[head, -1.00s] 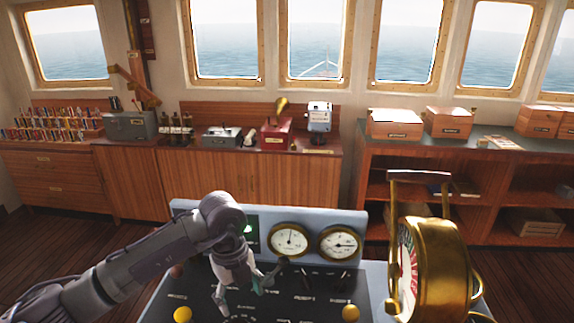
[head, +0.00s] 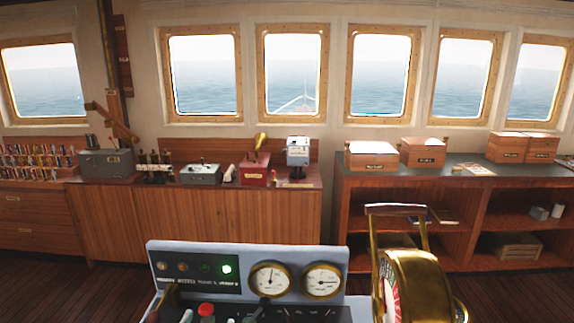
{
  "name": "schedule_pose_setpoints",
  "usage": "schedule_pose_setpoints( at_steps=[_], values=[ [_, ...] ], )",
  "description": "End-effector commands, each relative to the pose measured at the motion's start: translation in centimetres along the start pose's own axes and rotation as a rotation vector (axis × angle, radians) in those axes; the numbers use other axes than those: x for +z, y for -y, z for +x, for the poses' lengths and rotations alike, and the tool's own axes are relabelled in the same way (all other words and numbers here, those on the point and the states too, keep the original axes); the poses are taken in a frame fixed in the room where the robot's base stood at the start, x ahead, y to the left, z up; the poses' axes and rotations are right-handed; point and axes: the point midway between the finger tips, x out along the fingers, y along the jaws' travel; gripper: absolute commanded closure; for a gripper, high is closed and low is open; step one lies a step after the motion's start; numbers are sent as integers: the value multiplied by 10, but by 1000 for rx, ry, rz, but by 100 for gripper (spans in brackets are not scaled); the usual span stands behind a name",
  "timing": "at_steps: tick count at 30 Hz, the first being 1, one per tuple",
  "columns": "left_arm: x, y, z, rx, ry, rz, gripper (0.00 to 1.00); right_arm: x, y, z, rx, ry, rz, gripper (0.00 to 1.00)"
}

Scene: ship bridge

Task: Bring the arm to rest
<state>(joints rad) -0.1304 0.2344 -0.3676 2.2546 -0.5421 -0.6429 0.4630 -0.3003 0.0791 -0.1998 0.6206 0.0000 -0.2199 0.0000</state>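Neither of my arms nor grippers shows clearly in the head view now. The blue-grey control console (head: 160,256) stands at the bottom middle, with two round gauges (head: 270,280) and a lit green lamp (head: 227,269). A red knob (head: 206,310) and a dark lever (head: 264,306) show at the lower picture edge. A small pale tip (head: 187,316) beside the red knob is too cut off to identify. The lower part of the console is out of the picture.
A brass telegraph (head: 420,285) stands at the console's right. Behind are a wooden cabinet (head: 215,222) bearing instruments and a shelf unit (head: 400,192) bearing wooden boxes (head: 422,152). Dark floor (head: 90,287) lies open left of the console.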

Motion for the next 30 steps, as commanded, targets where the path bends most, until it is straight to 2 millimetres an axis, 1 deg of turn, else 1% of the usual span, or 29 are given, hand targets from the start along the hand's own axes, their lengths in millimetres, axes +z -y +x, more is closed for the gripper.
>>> schedule_pose_setpoints(
  at_steps=[1, 2, 3, 5, 6, 7, 9, 11, 12, 15, 20, 21, 26, 29, 30],
  values=[
    [36, 10, -17, -31, 152, -23, 28, 0, 0, 0, 0, 0, 0, 100],
    [56, 14, -27, -42, 240, -32, 28, 0, 0, 0, 0, 0, 0, 100],
    [80, 18, -43, -49, 351, -41, 28, 0, 0, 0, 0, 0, 0, 100],
    [110, 20, -67, -47, 499, -49, 28, 0, 0, 0, 0, 0, 0, 100],
    [126, 21, -83, -40, 584, -53, 28, 0, 0, 0, 0, 0, 0, 100],
    [138, 20, -94, -32, 644, -55, 28, 0, 0, 0, 0, 0, 0, 100],
    [157, 19, -120, -10, 762, -58, 28, 0, 0, 0, 0, 0, 0, 100],
    [171, 17, -140, 14, 851, -60, 28, 0, 0, 0, 0, 0, 0, 100],
    [178, 15, -154, 29, 906, -62, 28, 0, 0, 0, 0, 0, 0, 100],
    [193, 11, -186, 75, 1030, -65, 28, 0, 0, 0, 0, 0, 0, 100],
    [208, 3, -236, 159, 1207, -69, 28, 0, 0, 0, 0, 1, 0, 100],
    [217, 0, -239, 171, 1229, -67, 28, 0, 0, 1, 0, 1, 0, 100],
    [265, -9, -224, 171, 1240, -65, 28, 1, 0, 5, 0, 1, 0, 100],
    [297, -15, -219, 174, 1251, -64, 28, 1, 0, 8, 0, 1, 0, 100],
    [311, -18, -218, 176, 1257, -63, 28, 1, 0, 8, 0, 1, -1, 100]
  ],
)
